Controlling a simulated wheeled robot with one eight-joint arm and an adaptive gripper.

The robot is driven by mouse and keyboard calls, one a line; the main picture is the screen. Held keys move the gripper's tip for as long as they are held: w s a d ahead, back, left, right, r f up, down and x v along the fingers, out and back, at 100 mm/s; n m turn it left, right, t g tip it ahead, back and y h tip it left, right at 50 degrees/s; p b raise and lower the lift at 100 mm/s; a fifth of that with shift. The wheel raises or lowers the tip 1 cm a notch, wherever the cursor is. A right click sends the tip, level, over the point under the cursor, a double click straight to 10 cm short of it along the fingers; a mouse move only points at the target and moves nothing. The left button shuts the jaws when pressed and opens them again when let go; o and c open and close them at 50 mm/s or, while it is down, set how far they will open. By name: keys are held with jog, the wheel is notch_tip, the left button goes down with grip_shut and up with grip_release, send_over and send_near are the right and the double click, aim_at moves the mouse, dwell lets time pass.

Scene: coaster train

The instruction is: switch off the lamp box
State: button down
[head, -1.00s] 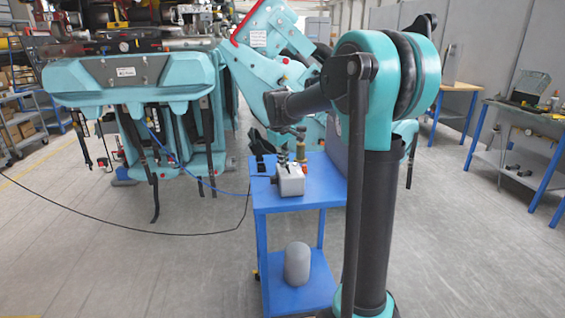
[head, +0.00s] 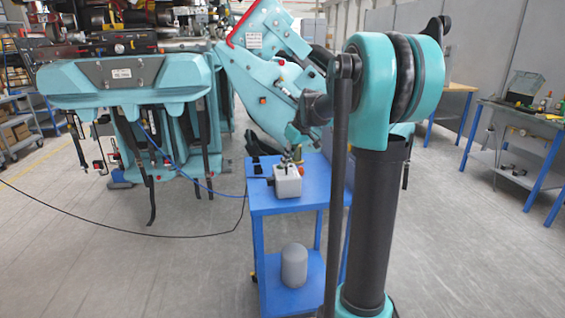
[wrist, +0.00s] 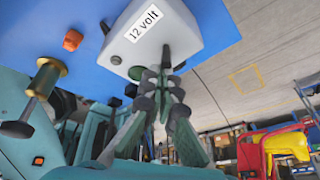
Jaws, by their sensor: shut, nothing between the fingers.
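The lamp box (head: 288,182) is a small pale grey box on top of a blue trolley (head: 317,203). In the wrist view the lamp box (wrist: 186,22) carries a "12 volt" label (wrist: 143,22), with a small dark round part near one corner. My gripper (wrist: 161,75) is shut and empty, its fingertips at the edge of the labelled face. In the head view my gripper (head: 289,158) is right above the box. I cannot tell whether the tips touch it.
A grey cylinder (head: 294,265) stands on the trolley's lower shelf. A blue cable runs left. Large teal coaster seating (head: 120,85) stands behind left.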

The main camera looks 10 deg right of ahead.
jog(key=shift+d, duration=0.25)
jog(key=shift+a+f, duration=0.1)
jog(key=shift+a, duration=0.05)
jog(key=shift+a+f, duration=0.3)
jog(key=shift+a, duration=0.3)
jog(key=shift+w+a, duration=0.15)
jog(key=w, duration=0.1)
jog(key=w+a+r, duration=0.1)
jog(key=w, duration=0.1)
jog(key=shift+a+r, duration=0.15)
jog(key=shift+a, duration=0.15)
jog(key=s+d+r, duration=0.2)
jog(key=d+r, duration=0.3)
jog(key=r, duration=0.2)
jog(key=shift+s+r, duration=0.35)
